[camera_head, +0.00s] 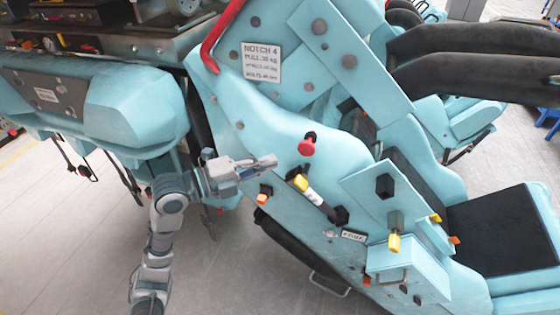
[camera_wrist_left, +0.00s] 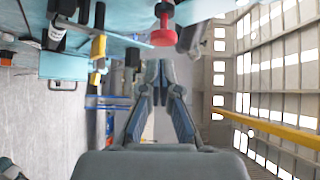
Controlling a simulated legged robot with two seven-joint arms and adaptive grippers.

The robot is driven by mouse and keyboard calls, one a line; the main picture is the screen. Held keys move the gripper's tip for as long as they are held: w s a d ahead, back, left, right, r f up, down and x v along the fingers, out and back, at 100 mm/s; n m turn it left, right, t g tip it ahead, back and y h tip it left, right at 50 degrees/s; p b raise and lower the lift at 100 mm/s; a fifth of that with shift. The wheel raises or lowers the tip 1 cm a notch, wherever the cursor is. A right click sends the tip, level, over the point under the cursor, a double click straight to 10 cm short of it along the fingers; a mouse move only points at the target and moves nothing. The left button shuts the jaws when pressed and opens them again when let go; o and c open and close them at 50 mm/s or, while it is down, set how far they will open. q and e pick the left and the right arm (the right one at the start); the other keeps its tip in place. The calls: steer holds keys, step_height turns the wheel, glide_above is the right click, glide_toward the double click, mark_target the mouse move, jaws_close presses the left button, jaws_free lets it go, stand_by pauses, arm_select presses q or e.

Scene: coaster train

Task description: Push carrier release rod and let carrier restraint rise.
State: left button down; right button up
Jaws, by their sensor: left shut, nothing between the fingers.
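My left gripper (camera_head: 270,161) is shut and empty, beside the light-blue side panel of the carrier (camera_head: 270,130). In the left wrist view its fingertips (camera_wrist_left: 160,65) are together. A red round knob on a short stem (camera_head: 306,146) sticks out of the panel, a little right of and above the fingertips. It also shows in the left wrist view (camera_wrist_left: 163,38), apart from them. A yellow-tipped rod (camera_head: 301,183) is below the knob; I cannot tell which is the release rod. Black padded restraint bars (camera_head: 470,45) are at the upper right. My right gripper is not in view.
A red curved bar (camera_head: 217,40) runs beside a notch sign (camera_head: 262,62). Yellow (camera_head: 394,243) and orange (camera_head: 264,199) knobs stick out of the lower panel. A black seat pad (camera_head: 500,230) is at right. Bare floor (camera_head: 90,250) shows at lower left.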

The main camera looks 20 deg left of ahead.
arm_select(q)
steer(key=v, duration=0.2)
steer(key=b+v, duration=0.1)
steer(key=v, duration=0.2)
steer(key=shift+s+r, duration=0.15)
steer(key=shift+s, duration=0.3)
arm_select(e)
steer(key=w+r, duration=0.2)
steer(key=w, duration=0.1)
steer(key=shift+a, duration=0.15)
arm_select(q)
steer(key=shift+d, duration=0.25)
